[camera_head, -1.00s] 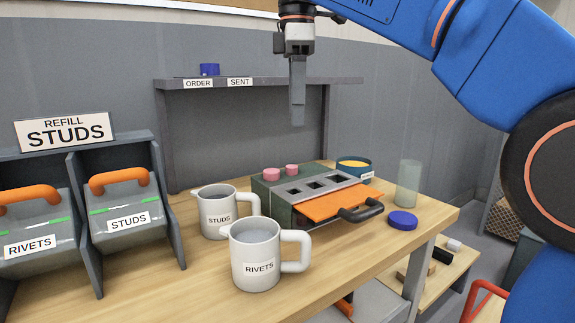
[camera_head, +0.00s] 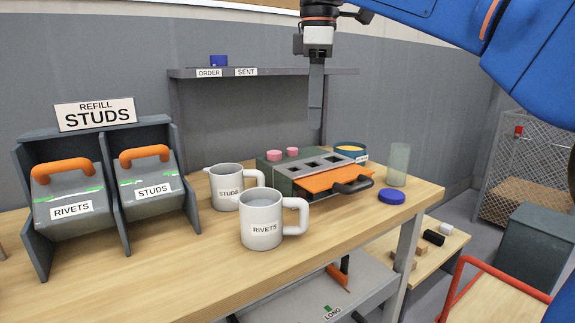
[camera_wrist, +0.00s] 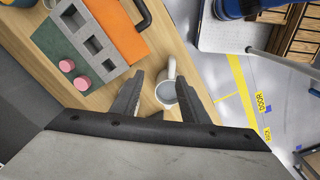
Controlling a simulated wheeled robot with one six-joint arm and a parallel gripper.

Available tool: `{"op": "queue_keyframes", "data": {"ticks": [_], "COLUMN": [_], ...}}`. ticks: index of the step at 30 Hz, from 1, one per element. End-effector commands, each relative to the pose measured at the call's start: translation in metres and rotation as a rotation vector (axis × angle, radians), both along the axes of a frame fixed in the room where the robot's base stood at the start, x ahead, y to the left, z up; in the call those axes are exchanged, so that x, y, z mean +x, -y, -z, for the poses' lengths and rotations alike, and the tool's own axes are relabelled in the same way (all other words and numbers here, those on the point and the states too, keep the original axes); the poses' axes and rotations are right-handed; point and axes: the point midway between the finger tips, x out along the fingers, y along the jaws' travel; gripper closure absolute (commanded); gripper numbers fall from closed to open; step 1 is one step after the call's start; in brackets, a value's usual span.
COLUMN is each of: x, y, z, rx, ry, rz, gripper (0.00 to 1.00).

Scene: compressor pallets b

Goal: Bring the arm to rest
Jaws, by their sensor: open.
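My gripper (camera_head: 316,98) hangs pointing down above the back of the workbench, in front of the shelf, held by my blue arm. In the wrist view its two fingers (camera_wrist: 160,100) are apart with nothing held between them. A light mug (camera_wrist: 168,92) shows below, beyond the gap between the fingers. In the head view the STUDS mug (camera_head: 226,188) and the RIVETS mug (camera_head: 262,222) stand upright on the bench (camera_head: 150,285), apart from the gripper.
A dark green box with an orange plate (camera_head: 333,181) and black handle sits below the gripper. Bins (camera_head: 70,210) stand left. The shelf (camera_head: 290,72) is behind.

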Motion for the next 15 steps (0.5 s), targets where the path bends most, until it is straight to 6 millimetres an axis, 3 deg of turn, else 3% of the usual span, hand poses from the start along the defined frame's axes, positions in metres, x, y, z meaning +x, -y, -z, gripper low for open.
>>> {"op": "queue_keyframes", "data": {"ticks": [8, 15], "x": [-0.014, -0.041], "y": [0.042, 0.100], "z": [0.030, 0.087], "rx": [0.027, 0.075], "ry": [0.038, 0.095], "rz": [0.185, 0.464], "gripper": [0.59, 0.59]}}
